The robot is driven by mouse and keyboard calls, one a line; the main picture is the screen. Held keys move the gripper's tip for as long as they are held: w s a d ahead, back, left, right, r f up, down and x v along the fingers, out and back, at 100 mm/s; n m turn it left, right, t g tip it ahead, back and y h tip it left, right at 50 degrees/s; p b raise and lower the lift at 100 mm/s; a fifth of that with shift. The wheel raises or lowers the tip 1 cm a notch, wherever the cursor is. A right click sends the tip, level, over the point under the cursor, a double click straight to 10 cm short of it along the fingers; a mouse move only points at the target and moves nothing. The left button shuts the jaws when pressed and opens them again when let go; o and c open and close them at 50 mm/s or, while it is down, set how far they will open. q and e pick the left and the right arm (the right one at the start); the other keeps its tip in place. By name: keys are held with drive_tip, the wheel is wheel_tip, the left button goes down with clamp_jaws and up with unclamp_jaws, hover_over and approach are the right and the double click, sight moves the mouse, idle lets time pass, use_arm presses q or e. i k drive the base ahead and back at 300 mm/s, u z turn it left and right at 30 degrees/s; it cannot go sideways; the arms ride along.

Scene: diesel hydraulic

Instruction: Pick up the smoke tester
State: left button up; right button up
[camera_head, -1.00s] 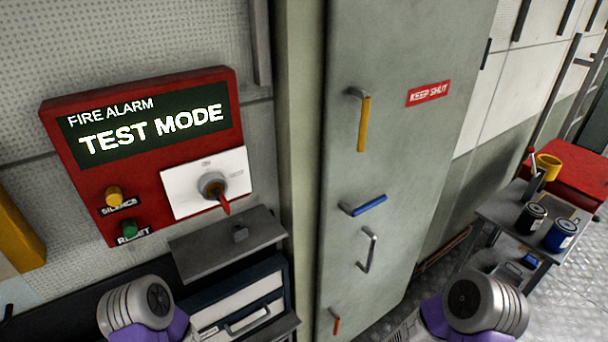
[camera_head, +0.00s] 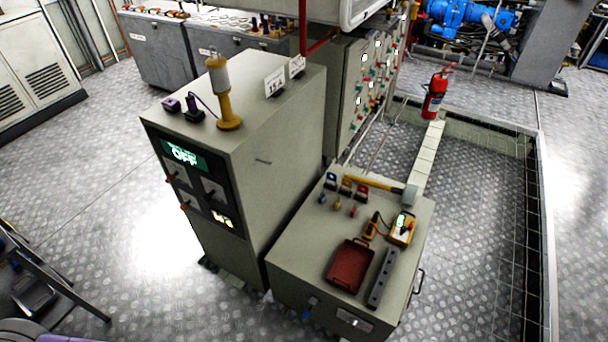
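No object in view is labelled as a smoke tester, and I cannot tell for sure which one it is. An upright device with a yellow base and a pale cylinder (camera_head: 220,92) stands on top of the tall grey cabinet (camera_head: 285,165). Beside it on the cabinet top are a small dark stand with a purple item (camera_head: 193,108) and a small purple block (camera_head: 171,104). Neither gripper is in view. Only a bit of what looks like my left arm shows at the bottom left corner.
A lower grey cabinet (camera_head: 302,255) carries a red tray (camera_head: 349,266), a yellow meter (camera_head: 402,228), a hammer (camera_head: 385,188) and a dark bar (camera_head: 381,278). A fire extinguisher (camera_head: 435,94) stands behind. A dark folding frame (camera_head: 52,280) is at lower left. The floor left of the cabinets is open.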

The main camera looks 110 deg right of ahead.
sight(408, 194)
drive_tip(key=z, duration=4.6)
